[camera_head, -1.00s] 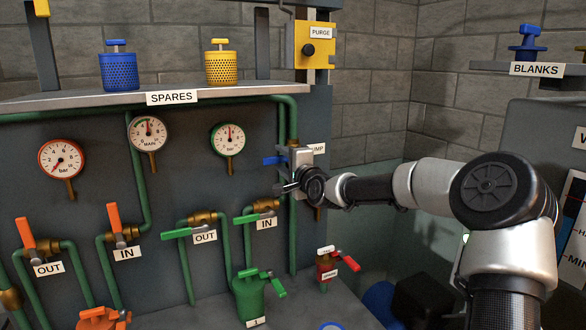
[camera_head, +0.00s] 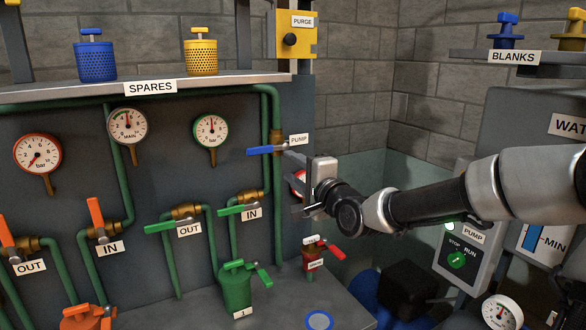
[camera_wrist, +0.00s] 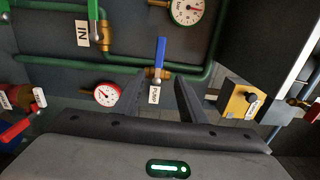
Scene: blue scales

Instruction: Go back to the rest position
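My gripper (camera_head: 291,184) is in front of the panel, just below and right of the blue-handled PUMP valve (camera_head: 268,151). Its fingers are spread with nothing between them. In the wrist view, the two dark fingers of my gripper (camera_wrist: 161,88) stand apart, and the blue handle (camera_wrist: 161,51) shows beyond the gap, clear of them. In the head view the blue handle lies about level, pointing left. My arm reaches in from the right edge. A red-rimmed gauge behind my gripper is partly hidden in the head view; the wrist view shows this small gauge (camera_wrist: 106,94).
The SPARES shelf (camera_head: 235,79) holds a blue and a yellow strainer. Green- and orange-handled valves line the panel. A green strainer body (camera_head: 235,289) and a red-handled valve (camera_head: 314,257) stand below my gripper. The PUMP STOP/RUN box (camera_head: 463,258) is below my arm.

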